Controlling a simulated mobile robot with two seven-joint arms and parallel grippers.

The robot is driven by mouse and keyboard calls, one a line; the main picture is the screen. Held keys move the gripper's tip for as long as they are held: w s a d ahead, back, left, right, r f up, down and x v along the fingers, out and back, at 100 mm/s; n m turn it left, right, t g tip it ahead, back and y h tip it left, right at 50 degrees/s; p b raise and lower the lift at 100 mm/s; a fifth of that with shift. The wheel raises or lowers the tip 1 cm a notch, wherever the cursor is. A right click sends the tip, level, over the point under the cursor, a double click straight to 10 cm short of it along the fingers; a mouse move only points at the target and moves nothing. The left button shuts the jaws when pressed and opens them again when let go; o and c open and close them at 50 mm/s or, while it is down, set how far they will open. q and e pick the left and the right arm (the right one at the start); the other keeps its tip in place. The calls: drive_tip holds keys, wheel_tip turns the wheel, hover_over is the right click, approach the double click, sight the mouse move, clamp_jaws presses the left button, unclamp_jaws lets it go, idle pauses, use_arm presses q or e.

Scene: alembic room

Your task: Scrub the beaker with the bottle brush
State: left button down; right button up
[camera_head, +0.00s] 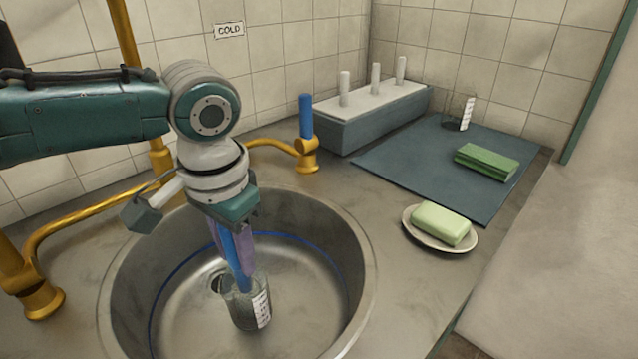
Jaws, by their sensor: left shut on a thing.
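My left gripper (231,250) points down over the sink and is shut on the blue handle of the bottle brush (229,247). The beaker (246,308), clear glass with a white scale strip, stands in the sink (328,290) near the drain, directly below the gripper. The lower end of the brush reaches down to the beaker mouth and appears to be inside it. The bristles are hard to make out through the glass. My right gripper is not in view.
A gold tap with a blue handle (306,118) stands behind the sink; gold pipework (75,220) runs at left. At right are a pegged rack (375,118), a dark mat (415,172) with another glass vessel (458,112) and green sponge (486,162), and soap (441,222) on a dish.

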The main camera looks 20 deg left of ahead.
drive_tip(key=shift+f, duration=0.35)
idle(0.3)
